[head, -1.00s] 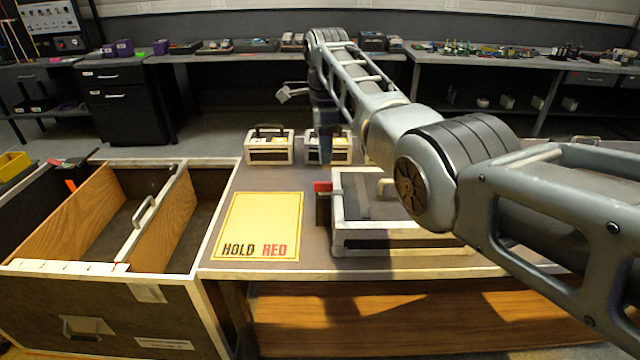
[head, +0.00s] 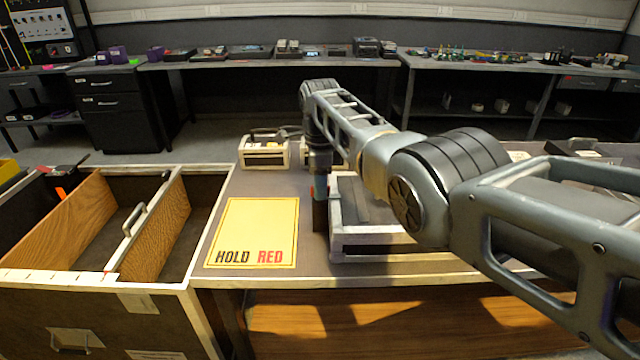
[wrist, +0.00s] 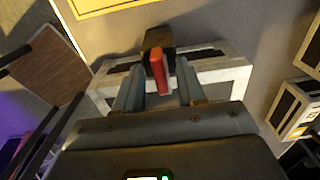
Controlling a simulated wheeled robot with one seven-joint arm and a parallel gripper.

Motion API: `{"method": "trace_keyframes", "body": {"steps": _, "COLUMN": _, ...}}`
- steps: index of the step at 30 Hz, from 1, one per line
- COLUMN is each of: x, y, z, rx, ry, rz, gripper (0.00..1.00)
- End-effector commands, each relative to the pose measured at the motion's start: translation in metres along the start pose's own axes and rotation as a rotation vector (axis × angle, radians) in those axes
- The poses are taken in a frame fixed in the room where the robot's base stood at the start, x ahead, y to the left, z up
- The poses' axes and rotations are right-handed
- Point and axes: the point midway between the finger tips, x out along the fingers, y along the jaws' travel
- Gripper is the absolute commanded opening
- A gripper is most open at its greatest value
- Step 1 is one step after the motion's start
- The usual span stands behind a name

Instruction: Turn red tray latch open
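The red latch (wrist: 159,75) is a small red bar on a dark block at the tray's edge in the wrist view. Only a sliver of it (head: 312,191) shows in the head view, beside my lowered wrist. The tray (head: 385,240) has a white-edged frame and lies on the bench; its edge also shows in the wrist view (wrist: 228,66). My gripper (wrist: 160,69) is open, with one finger on each side of the red latch. A gap shows between each finger and the latch.
A yellow card reading HOLD RED (head: 255,228) lies left of the tray. A small handled case (head: 264,154) stands behind the card. An open drawer unit with wooden dividers (head: 155,235) stands at the left. My arm hides the tray's right part.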

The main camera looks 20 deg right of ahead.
Motion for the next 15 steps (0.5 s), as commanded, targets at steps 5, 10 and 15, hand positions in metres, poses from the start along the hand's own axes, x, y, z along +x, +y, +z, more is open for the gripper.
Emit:
{"method": "trace_keyframes", "body": {"steps": 5, "x": -0.0004, "y": -0.0001, "z": 0.0001, "rx": 0.0, "ry": 0.0, "rz": -0.001, "gripper": 0.39}}
{"method": "trace_keyframes", "body": {"steps": 10, "x": -0.0006, "y": -0.0002, "z": 0.0001, "rx": 0.0, "ry": 0.0, "rz": -0.001, "gripper": 0.23}}
{"method": "trace_keyframes", "body": {"steps": 15, "x": -0.0006, "y": -0.0002, "z": 0.0001, "rx": 0.0, "ry": 0.0, "rz": -0.001, "gripper": 0.07}}
